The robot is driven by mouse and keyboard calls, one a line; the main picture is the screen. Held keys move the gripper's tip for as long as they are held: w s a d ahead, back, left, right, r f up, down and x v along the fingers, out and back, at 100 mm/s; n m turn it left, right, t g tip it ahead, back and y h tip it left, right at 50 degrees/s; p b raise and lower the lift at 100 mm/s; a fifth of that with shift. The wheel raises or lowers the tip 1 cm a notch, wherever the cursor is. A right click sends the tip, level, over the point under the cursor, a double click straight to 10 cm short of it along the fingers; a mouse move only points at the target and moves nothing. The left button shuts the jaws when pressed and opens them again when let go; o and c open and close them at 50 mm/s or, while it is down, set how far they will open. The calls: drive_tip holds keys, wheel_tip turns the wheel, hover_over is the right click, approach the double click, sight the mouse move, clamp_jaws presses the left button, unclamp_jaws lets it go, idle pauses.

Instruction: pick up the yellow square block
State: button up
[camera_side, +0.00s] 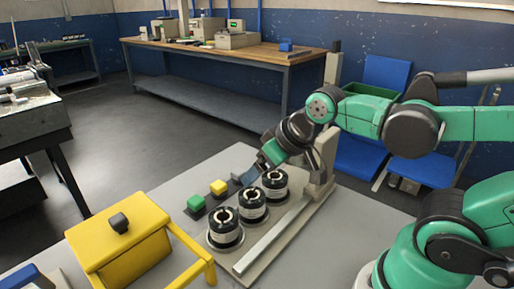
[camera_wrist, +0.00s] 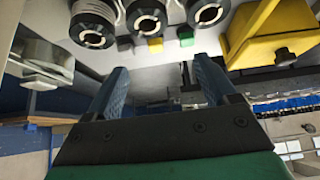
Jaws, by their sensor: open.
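The yellow square block (camera_side: 218,187) sits on a dark pad on the grey table, just behind the green block (camera_side: 195,203). In the wrist view the yellow block (camera_wrist: 155,45) shows small, beyond and roughly between my fingertips, with the green block (camera_wrist: 186,38) to its right. My gripper (camera_side: 250,175) is to the right of the yellow block in the side view, close to the rolls and apart from the block. In the wrist view the blue fingers of my gripper (camera_wrist: 160,65) are spread with nothing between them. Part of the gripper is hidden behind the rolls in the side view.
Three black-and-white rolls (camera_side: 252,204) stand in a row beside the blocks, near a long metal rail (camera_side: 272,238). A yellow machine cover (camera_side: 120,240) with a dark knob stands at front left. A wooden workbench (camera_side: 270,52) is at the back. The table left of the blocks is clear.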

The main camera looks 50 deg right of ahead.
drive_tip(key=g, duration=0.1)
approach(219, 184)
drive_tip(key=shift+g, duration=0.6)
drive_tip(key=shift+w+r+x, duration=0.1)
drive_tip(key=shift+w+x, duration=0.1)
drive_tip(key=shift+x, duration=1.3)
drive_tip(key=shift+w+r+x, duration=0.1)
drive_tip(key=shift+w+x, duration=0.05)
drive_tip(key=shift+x, duration=1.4)
drive_tip(key=shift+w+r+x, duration=0.1)
drive_tip(key=shift+w+x, duration=0.1)
drive_tip(key=shift+x, duration=1.3)
drive_tip(key=shift+f, duration=0.1)
clamp_jaws()
